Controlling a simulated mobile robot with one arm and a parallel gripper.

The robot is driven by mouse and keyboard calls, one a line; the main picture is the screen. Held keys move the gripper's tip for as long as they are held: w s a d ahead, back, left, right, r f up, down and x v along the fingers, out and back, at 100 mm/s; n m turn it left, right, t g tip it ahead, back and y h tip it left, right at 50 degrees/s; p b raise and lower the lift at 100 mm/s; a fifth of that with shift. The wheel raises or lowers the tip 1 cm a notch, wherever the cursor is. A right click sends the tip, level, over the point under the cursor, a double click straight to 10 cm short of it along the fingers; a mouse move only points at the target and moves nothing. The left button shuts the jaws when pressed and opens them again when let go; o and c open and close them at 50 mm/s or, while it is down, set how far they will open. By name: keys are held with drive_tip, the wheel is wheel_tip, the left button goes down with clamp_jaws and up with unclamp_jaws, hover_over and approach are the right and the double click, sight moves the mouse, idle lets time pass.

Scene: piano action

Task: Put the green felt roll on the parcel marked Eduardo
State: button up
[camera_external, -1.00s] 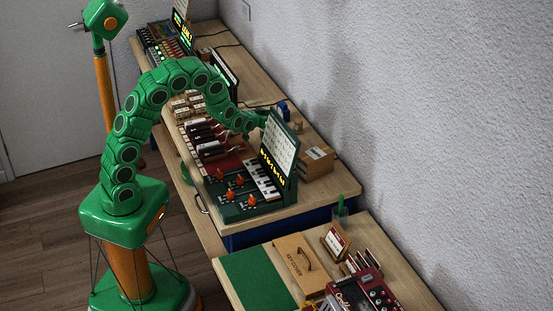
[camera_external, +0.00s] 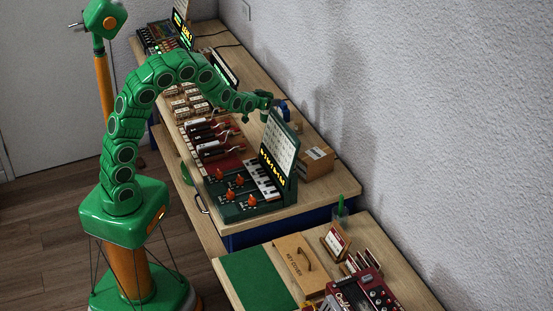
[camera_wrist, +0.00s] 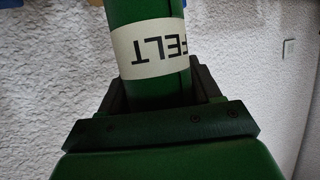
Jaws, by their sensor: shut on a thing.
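In the wrist view, the green felt roll (camera_wrist: 150,12) with a white band reading FELT stands between the fingers of my gripper (camera_wrist: 160,92), which is shut on it. In the external view, my gripper (camera_external: 262,103) is above the back of the long bench, behind the green keyboard unit's upright panel; the roll is too small to tell apart there. Several small brown parcels (camera_external: 186,104) with white labels sit mid-bench. Their names are too small to read, so I cannot tell which is marked Eduardo.
The green keyboard unit (camera_external: 245,190) with its upright panel (camera_external: 280,150) stands at the bench's near end. A brown box (camera_external: 316,162) is behind it, and a blue object (camera_external: 283,108) is by the wall. Red-and-black parts (camera_external: 212,140) lie mid-bench.

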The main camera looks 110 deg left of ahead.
wheel_tip(320, 180, up, 17)
drive_tip(key=w+d+f+m+t+h, duration=0.2)
drive_tip(key=w+d+m+t, duration=0.1)
drive_tip(key=w, duration=0.5)
drive_tip(key=w+d+f+m+t+h, duration=0.1)
drive_tip(key=w+d+f+m+t, duration=0.15)
drive_tip(key=w, duration=0.55)
drive_tip(key=w+d+r+m+t+h, duration=0.1)
drive_tip(key=w+d+r+m+h, duration=0.2)
drive_tip(key=w+d+m+h, duration=0.9)
drive_tip(key=m+h, duration=0.4)
drive_tip(key=h, duration=0.2)
drive_tip(key=shift+d+r+m, duration=0.3)
drive_tip(key=shift+r+m, duration=0.05)
drive_tip(key=shift+r, duration=0.05)
idle(0.6)
drive_tip(key=shift+s+d+m+h, duration=0.1)
drive_tip(key=shift+s+m+h, duration=0.15)
drive_tip(key=shift+m+h, duration=0.05)
